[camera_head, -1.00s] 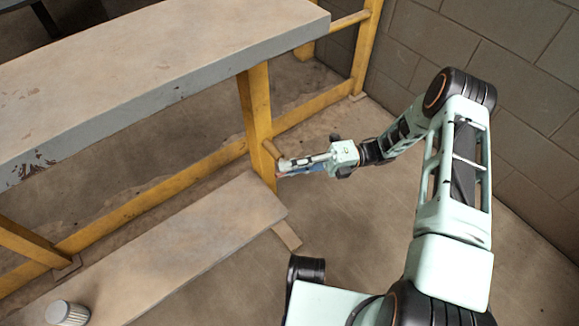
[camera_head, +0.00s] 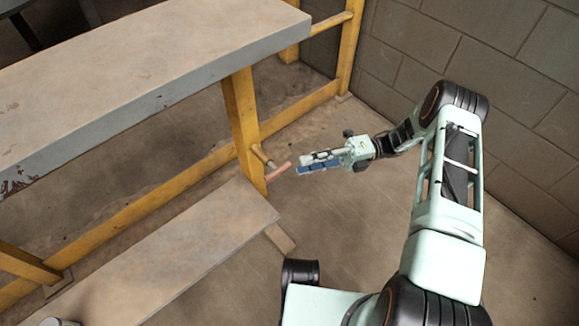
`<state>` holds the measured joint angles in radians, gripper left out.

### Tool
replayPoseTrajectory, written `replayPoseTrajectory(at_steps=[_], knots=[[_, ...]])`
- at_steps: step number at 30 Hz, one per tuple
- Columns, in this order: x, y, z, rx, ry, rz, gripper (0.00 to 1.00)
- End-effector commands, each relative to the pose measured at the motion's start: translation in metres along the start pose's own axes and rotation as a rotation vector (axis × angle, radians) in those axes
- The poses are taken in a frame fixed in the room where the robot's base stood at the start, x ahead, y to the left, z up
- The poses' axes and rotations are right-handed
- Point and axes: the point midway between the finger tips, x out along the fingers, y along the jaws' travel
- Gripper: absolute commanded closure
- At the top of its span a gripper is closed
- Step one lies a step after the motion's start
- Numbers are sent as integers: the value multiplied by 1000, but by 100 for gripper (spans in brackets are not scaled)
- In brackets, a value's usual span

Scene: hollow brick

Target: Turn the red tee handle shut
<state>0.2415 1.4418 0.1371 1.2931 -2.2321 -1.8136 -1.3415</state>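The red tee handle (camera_head: 279,171) shows as a short pinkish-red bar beside the yellow bench leg, at the end of a brownish stub (camera_head: 262,155). The bar points down to the left and up to the right. My gripper (camera_head: 301,165) is just right of the bar, with a small gap between its tips and the bar in this view. Its pale and blue fingers lie close together in the picture. At this size I cannot tell whether they are open or shut. Nothing shows held between them.
The yellow bench leg (camera_head: 243,120) and frame carry a thick worn worktop (camera_head: 150,75) above left. A low plank (camera_head: 160,265) lies at lower left. A block wall (camera_head: 500,70) stands at the right. The floor below my gripper is clear.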

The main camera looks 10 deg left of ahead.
Motion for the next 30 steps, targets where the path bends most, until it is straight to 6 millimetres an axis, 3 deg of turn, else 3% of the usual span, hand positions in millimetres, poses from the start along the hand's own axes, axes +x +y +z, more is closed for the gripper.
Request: replayPoseTrajectory(at_steps=[3, 9, 26, 30], knots=[[-18, -1, 0, -2, -2, -1, 70], [-32, 0, 0, 0, -1, 1, 70], [-33, 0, 1, -1, -1, -1, 70], [-33, 1, 24, -3, -31, -75, 70]])
